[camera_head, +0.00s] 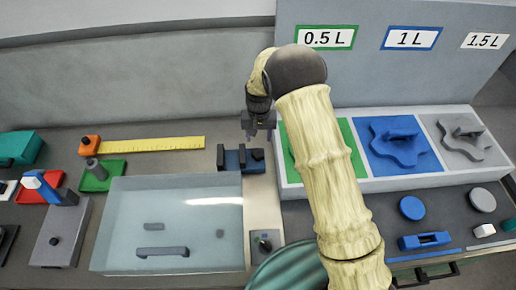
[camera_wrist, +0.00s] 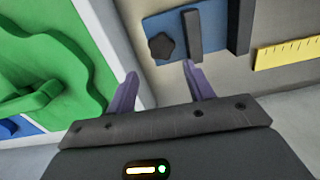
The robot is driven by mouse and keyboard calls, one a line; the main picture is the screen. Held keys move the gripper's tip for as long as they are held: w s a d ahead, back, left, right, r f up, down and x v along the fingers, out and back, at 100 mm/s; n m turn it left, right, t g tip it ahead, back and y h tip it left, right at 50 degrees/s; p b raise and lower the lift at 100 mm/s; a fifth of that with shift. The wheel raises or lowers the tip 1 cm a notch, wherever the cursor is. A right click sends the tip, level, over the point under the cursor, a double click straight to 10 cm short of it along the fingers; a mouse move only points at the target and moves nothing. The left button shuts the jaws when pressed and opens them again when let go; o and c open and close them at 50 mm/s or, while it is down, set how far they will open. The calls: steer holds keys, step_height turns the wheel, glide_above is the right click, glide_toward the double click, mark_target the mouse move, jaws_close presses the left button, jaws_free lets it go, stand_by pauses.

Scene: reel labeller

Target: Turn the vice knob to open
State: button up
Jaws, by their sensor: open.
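The vice (camera_head: 232,160) has a blue base with dark upright jaws and sits at the back middle of the bench. In the wrist view its blue base (camera_wrist: 176,27) is at the top, with a dark star-shaped knob (camera_wrist: 161,46) at one end beside a dark jaw bar (camera_wrist: 193,34). My gripper (camera_head: 261,134) is above the knob end of the vice in the head view. In the wrist view its two purple fingers (camera_wrist: 159,72) are apart with nothing between them, and the knob lies beyond the tips. Contact with the knob does not show.
A white-edged tray (camera_head: 373,183) with green, blue and grey sections stands close right of the vice. A clear-topped box (camera_head: 170,219) is in front. A yellow ruler (camera_head: 152,144) lies to the left. A wall (camera_head: 130,80) rises behind.

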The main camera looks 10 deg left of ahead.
mark_target(258, 153)
step_height(258, 153, down, 9)
steer(key=shift+s+a+f+p, duration=0.1)
steer(key=shift+a+p, duration=0.05)
steer(key=shift+p, duration=1.1)
steer(key=c, duration=0.7)
